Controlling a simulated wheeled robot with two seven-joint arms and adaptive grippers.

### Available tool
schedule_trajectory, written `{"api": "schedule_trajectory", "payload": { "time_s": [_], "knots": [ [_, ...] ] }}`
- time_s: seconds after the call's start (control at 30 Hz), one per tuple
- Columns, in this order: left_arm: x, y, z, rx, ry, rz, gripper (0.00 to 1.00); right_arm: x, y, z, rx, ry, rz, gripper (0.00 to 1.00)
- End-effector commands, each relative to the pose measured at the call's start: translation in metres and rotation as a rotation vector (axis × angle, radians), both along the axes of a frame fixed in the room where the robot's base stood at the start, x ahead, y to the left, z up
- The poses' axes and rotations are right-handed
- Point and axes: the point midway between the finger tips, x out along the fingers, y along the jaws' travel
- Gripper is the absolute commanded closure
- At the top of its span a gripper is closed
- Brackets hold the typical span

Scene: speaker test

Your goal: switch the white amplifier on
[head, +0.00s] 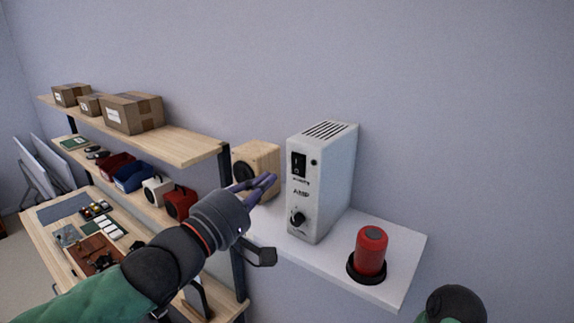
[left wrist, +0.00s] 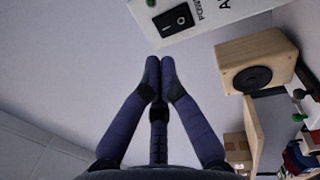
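The white amplifier (head: 325,185) stands upright on a white wall shelf, with vents on top and a knob (head: 298,219) low on its front. Its black rocker switch (head: 299,165) is near the top of the front, with a small dark round indicator (head: 314,162) beside it. In the left wrist view the switch (left wrist: 178,18) is at the top, just beyond the fingertips; which way it is tipped I cannot tell. My left gripper (head: 267,182) is just left of the amplifier, apart from it. In the left wrist view its fingers (left wrist: 160,65) are together and empty. My right gripper is out of view.
A wooden speaker (head: 258,163) stands behind my left gripper. A red cylinder (head: 371,252) on a black base stands right of the amplifier on the white shelf (head: 400,246). Wooden shelves (head: 180,144) with boxes (head: 133,112) and bins (head: 133,177) are at the left.

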Motion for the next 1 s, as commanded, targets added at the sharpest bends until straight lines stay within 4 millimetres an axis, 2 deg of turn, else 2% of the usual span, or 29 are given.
{"api": "schedule_trajectory", "payload": {
  "time_s": [0.2,0.4,1.0],
  "knots": [
    [0.032,-0.024,0.006,0.001,0.001,-0.002,1.00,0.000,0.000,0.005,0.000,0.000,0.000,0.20],
    [0.051,-0.037,0.011,0.000,-0.001,-0.001,1.00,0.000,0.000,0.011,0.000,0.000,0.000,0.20],
    [0.061,-0.045,0.012,0.000,0.000,0.000,1.00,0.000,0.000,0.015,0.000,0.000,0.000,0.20]
  ]
}}
